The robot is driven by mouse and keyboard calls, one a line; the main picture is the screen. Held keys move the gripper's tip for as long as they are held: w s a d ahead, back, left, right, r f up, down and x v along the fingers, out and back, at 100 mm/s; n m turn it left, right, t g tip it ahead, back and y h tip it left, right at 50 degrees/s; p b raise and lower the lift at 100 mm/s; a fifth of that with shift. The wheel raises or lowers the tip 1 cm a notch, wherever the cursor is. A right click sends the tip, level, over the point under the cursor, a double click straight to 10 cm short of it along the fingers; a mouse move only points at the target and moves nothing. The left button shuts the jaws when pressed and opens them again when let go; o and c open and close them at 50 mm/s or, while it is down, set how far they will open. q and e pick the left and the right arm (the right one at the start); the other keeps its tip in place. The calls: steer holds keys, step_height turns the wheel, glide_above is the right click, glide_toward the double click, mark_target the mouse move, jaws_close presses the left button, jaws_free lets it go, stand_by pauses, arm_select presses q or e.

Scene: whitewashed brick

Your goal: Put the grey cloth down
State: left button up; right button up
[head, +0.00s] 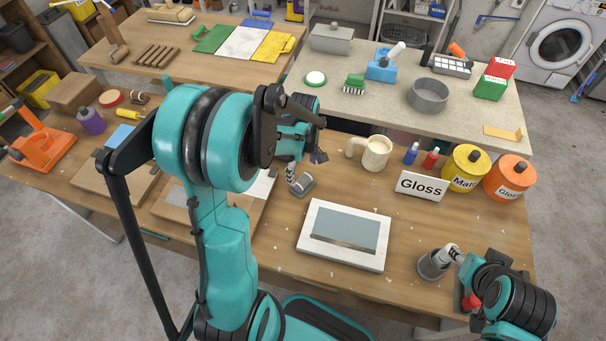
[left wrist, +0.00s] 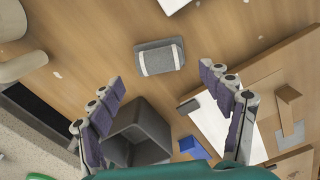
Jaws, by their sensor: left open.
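The grey cloth (head: 304,187) lies folded on the workbench, left of the white-framed picture (head: 313,253).
A cream mug (head: 375,154), a Gloss sign (head: 421,186), and yellow (head: 465,169) and orange (head: 508,178) tins stand behind the picture. A grey open box (left wrist: 140,132) is near the left fingers. Bare wood lies right of the picture.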

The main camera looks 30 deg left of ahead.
mark_target(303, 179)
arm_select(q)
steer(key=s+d+r+m+t, duration=0.3)
steer(key=s+d+r+m, duration=0.2)
steer(key=r+m, duration=0.2)
steer(key=s+d+r+m+t+p, duration=0.1)
steer(key=s+d+r+m+t, duration=0.3)
steer(key=r+m, duration=0.4)
steer(key=shift+s+d+r+m, duration=0.3)
steer(key=shift+s+d+m, duration=0.3)
steer(key=shift+s+d, duration=0.3)
steer(key=shift+s+a+f, duration=0.1)
steer(key=shift+f, duration=0.05)
